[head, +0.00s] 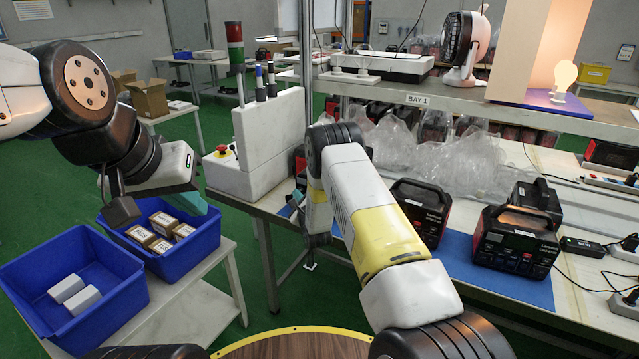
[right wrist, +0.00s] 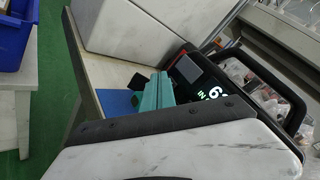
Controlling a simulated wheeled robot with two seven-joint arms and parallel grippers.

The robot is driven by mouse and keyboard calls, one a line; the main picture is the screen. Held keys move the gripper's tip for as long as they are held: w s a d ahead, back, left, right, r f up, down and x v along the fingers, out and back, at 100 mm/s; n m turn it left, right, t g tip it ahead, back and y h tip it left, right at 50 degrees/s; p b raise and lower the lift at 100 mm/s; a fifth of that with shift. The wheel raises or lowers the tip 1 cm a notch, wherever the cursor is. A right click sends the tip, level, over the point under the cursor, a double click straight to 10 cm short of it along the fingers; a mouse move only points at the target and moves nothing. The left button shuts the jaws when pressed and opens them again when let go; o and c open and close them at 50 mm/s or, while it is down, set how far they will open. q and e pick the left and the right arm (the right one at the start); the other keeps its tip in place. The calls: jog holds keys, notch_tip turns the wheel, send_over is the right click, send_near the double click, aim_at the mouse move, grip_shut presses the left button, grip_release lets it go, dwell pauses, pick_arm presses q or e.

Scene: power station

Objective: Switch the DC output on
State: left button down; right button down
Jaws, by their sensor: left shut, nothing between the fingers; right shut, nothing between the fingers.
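A black power station (right wrist: 192,68) with a dark handle shows in the right wrist view. Its lit screen has green and white characters, partly cut off by my gripper body. My right gripper's teal fingers (right wrist: 155,92) are shut and empty, in front of this station's front edge; I cannot tell whether they touch it. The DC switch cannot be made out. In the head view my right arm hides most of this area; the right gripper's teal tip (head: 288,207) peeks out left of the arm. My left gripper (head: 197,204) is shut and empty above the blue bins.
More power stations (head: 516,238) stand on a blue mat (head: 470,262) on the right. A white box (head: 268,140) with a signal tower (head: 236,48) and red emergency button (head: 222,150) stands left of my right arm. Blue bins (head: 75,297) sit on a low side table.

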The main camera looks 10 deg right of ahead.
jog(key=shift+w+d, duration=0.2)
jog(key=shift+w, duration=0.1)
dwell(0.4)
jog(key=shift+s+a, duration=0.45)
jog(key=shift+s, duration=0.25)
jog(key=s+a, duration=0.3)
jog(key=s, duration=0.2)
jog(key=shift+a, duration=0.25)
jog(key=shift+w, duration=0.1)
dwell(0.4)
